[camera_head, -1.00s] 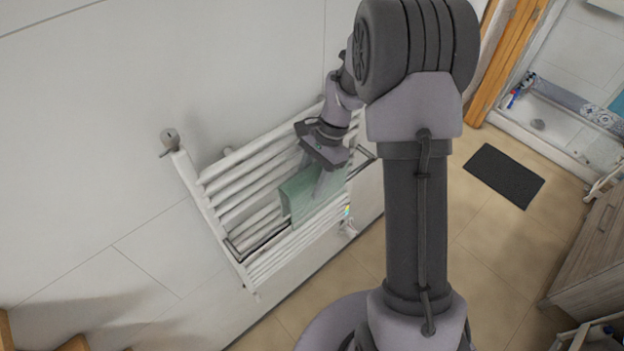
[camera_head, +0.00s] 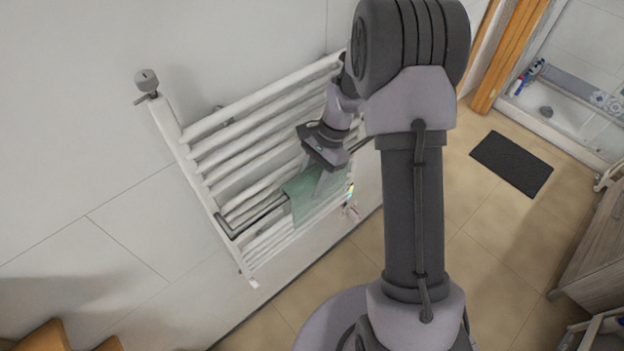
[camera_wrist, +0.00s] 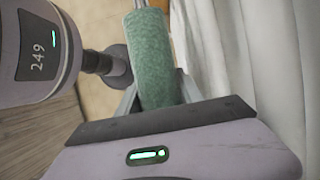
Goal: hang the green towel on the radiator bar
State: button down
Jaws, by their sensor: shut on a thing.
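The green towel (camera_head: 301,198) hangs folded at the dark radiator bar (camera_head: 252,222), towards its right part. My gripper (camera_head: 327,186) points down at it and is shut on its upper part. In the wrist view the towel (camera_wrist: 150,62) is a long rounded fold between my two fingers (camera_wrist: 157,92). A thin grey rod shows at its far end, in line with the fold. The towel looks laid over the bar, but my gripper hides part of the contact.
The white radiator (camera_head: 190,165) with several rails is fixed to the pale wall. A valve knob (camera_head: 147,80) sticks out at its upper left corner. A dark mat (camera_head: 512,163) lies on the tiled floor, and a wooden cabinet (camera_head: 598,255) stands at the right.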

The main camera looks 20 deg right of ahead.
jog(key=shift+f, duration=0.1)
jog(key=c, duration=0.7)
grip_release()
jog(key=p+v, duration=0.3)
jog(key=v, duration=1.4)
jog(key=s+a+f+n+t+b, duration=0.2)
jog(key=s+a+f+n+b, duration=0.1)
jog(key=s+b, duration=0.4)
jog(key=s+a+f+n+t+h+b, duration=0.1)
jog(key=s+a+f+n+t+b, duration=0.2)
jog(key=s+a+f+b, duration=0.2)
jog(key=s+a+f+n+t+h+b, duration=0.1)
jog(key=s+a+f+n+t+b, duration=0.1)
jog(key=s+a+b, duration=0.3)
jog(key=shift+s+f+n+b, duration=0.3)
jog(key=shift+s+b, duration=0.5)
jog(key=shift+b, duration=0.3)
jog(key=shift+s+f+n+b, duration=0.15)
jog(key=shift+s+f+b, duration=0.15)
jog(key=shift+s+b, duration=0.65)
jog(key=shift+s+f+n+b, duration=0.3)
jog(key=shift+s+b, duration=0.35)
jog(key=shift+b, duration=0.6)
